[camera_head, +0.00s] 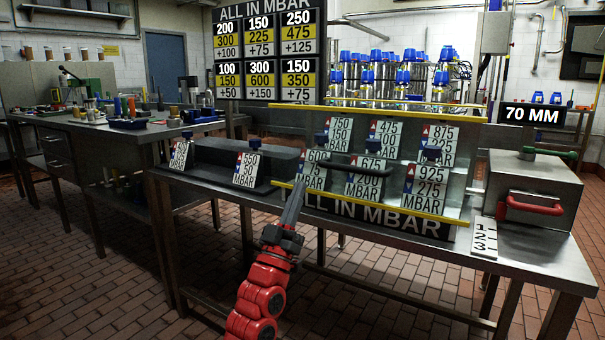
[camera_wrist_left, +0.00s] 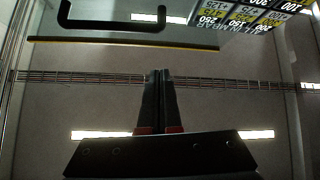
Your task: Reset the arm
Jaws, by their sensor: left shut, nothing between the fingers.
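My left arm is red and comes up from the bottom middle of the head view. Its dark left gripper (camera_head: 294,203) points up and away, in front of the valve rack (camera_head: 450,228) on the steel table. In the left wrist view the two fingers of the left gripper (camera_wrist_left: 160,75) lie together, shut, with nothing between them. A dark handle bar (camera_wrist_left: 112,27) shows beyond the fingertips in that view. I cannot tell whether the gripper touches the rack. My right gripper is not in either view.
The rack holds several labelled plates and yellow rails (camera_head: 400,112). Two more plates, one marked 550 (camera_head: 248,169), stand left by a dark block. A steel box (camera_head: 535,185) with a red handle (camera_head: 530,205) stands right. A 123 card (camera_head: 484,238) lies by it. Floor in front is clear.

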